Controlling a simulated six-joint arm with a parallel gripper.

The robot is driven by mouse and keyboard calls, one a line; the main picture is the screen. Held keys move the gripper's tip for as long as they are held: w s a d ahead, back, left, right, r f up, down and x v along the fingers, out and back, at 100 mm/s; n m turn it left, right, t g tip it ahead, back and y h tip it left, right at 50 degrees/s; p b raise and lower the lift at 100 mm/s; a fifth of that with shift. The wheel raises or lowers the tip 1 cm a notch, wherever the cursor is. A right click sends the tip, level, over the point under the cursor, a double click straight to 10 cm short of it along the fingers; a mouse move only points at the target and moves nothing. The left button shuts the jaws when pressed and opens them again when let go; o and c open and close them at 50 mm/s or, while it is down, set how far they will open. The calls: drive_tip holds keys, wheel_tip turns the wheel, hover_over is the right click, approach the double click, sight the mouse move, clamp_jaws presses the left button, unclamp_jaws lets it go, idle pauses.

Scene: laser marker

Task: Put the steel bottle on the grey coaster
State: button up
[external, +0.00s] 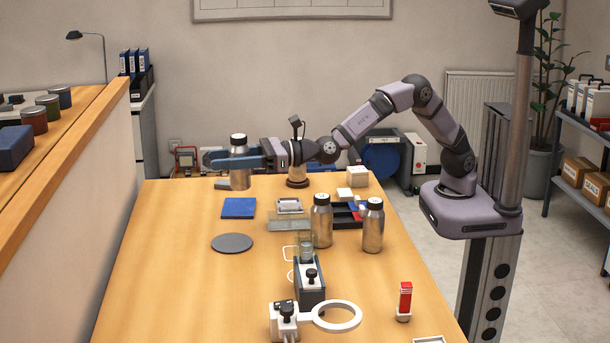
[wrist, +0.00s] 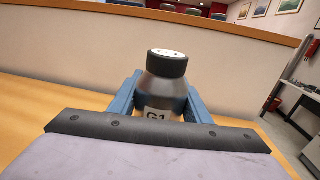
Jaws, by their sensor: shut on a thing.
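A steel bottle (external: 240,168) with a black cap is between the fingers of my gripper (external: 236,162) at the far left part of the table. My gripper is shut on it. In the wrist view the same bottle (wrist: 165,85) stands upright between the two blue fingers (wrist: 160,97), with a label partly reading "G1". I cannot tell whether its base touches the table. The grey coaster (external: 232,243) is a flat round disc lying bare on the table, nearer the camera than the bottle.
A blue square pad (external: 239,208) lies between the bottle and the coaster. Two other steel bottles (external: 322,221) (external: 373,225) stand right of the coaster. A dark tray (external: 346,215), a clamp device (external: 309,280) and a ring holder (external: 337,316) are nearby. The table's front left is clear.

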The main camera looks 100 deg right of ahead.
sight(238, 182)
drive_tip(key=shift+a+f+p, duration=0.1)
drive_tip(key=shift+f+p, duration=0.6)
drive_tip(key=shift+f, duration=5.8)
drive_tip(key=shift+f, duration=0.15)
drive_tip(key=o, duration=1.1)
drive_tip(key=shift+r, duration=0.2)
drive_tip(key=shift+s+f, duration=0.1)
drive_tip(key=shift+s, duration=0.45)
drive_tip(key=shift+s+b, duration=0.4)
drive_tip(key=shift+s, duration=0.6)
wheel_tip(238, 182, up, 7)
drive_tip(key=shift+r+b, duration=0.1)
drive_tip(key=shift+b, duration=0.3)
